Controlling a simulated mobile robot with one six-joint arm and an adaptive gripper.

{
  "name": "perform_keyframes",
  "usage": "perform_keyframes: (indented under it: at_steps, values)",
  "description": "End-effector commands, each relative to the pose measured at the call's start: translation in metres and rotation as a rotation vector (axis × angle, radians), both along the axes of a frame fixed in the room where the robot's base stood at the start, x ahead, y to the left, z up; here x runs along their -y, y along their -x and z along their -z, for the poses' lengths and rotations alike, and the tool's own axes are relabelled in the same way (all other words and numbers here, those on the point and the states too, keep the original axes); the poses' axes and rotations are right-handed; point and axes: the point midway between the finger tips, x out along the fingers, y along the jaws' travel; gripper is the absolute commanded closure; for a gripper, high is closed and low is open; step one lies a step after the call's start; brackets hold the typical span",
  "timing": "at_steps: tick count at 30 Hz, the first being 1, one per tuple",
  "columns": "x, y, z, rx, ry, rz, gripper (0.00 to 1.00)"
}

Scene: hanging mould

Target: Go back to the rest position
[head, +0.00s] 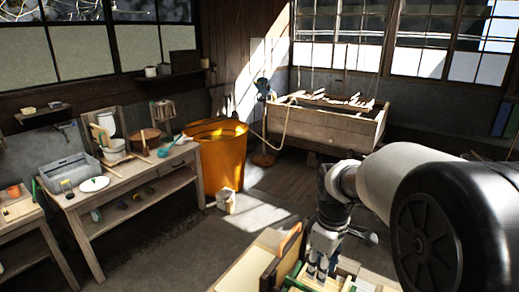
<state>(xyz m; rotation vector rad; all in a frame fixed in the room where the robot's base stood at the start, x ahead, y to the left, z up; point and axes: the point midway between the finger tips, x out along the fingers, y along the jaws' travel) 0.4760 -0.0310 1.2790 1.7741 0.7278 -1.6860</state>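My gripper (318,268) is at the lower middle right of the head view, pointing down at the end of my arm. It hangs over or beside a low bench with wooden and green-edged items (296,280). The fingertips are small and partly lost among these items, so I cannot tell whether they are open or hold anything. My large pale and black arm links cover the right side of the view.
A wooden vat (318,127) with a slatted frame (337,101) on top stands at the back. An orange barrel (220,155) stands left of it. A worktable (131,177) with a grey basin (70,170) is at left. Floor between is mostly clear, except a small bucket (226,202).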

Motion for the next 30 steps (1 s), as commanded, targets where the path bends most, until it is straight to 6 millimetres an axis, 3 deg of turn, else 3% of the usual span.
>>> perform_keyframes:
  at_steps: [8, 12, 18, 24, 30]
  values:
    - [-0.016, 0.098, -0.008, 0.153, -0.037, 0.327, 0.68]
    - [-0.022, 0.149, 0.005, 0.223, -0.078, 0.494, 0.68]
    - [-0.028, 0.207, 0.038, 0.300, -0.145, 0.692, 0.68]
    - [-0.029, 0.232, 0.056, 0.333, -0.184, 0.791, 0.68]
    - [-0.029, 0.234, 0.057, 0.336, -0.188, 0.801, 0.68]
